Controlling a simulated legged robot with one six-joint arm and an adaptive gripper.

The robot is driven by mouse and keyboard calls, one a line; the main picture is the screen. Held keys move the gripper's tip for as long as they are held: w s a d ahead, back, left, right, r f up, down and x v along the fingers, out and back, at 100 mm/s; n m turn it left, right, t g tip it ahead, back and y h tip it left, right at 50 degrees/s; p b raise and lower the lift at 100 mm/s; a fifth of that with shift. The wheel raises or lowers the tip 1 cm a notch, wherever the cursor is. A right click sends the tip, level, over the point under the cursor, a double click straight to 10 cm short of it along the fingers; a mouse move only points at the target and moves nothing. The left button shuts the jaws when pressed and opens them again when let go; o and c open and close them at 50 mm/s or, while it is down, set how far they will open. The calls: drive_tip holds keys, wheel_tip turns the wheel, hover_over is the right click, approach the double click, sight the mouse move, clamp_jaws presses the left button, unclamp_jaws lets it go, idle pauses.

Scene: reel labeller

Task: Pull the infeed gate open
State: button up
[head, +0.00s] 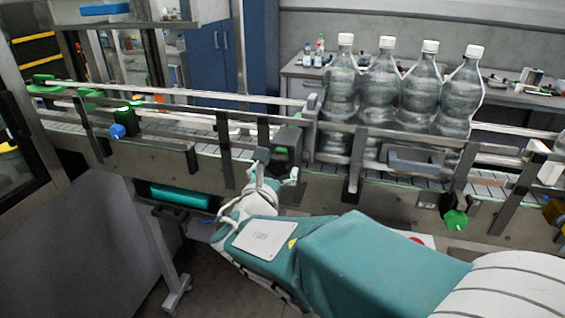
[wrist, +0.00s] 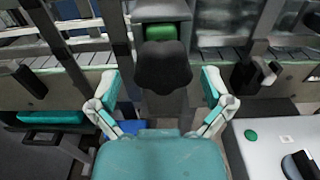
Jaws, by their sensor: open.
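A dark knob (wrist: 163,68) sits in the middle of the wrist view, in front of a grey block with a green part (wrist: 160,32). In the head view the dark block with green (head: 287,142) stands at the conveyor's front rail, left of the bottles. I cannot tell where the infeed gate's edges run. My gripper (wrist: 160,84) is open, with one finger on each side of the knob and gaps on both sides. In the head view my gripper (head: 276,170) is just below the block, which it partly hides.
Several clear bottles (head: 380,90) with white caps stand on the conveyor (head: 200,160), right of the block. A grey handle (head: 415,160) is in front of them. Rail posts and a green knob (head: 455,219) stick out of the conveyor's front. A bench (head: 510,95) stands behind.

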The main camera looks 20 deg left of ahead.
drive_tip(key=shift+w+d, duration=0.1)
drive_tip(key=shift+w, duration=0.35)
drive_tip(key=c, duration=1.3)
drive_tip(key=s, duration=1)
drive_tip(key=shift+s, duration=0.15)
drive_tip(key=o, duration=1.3)
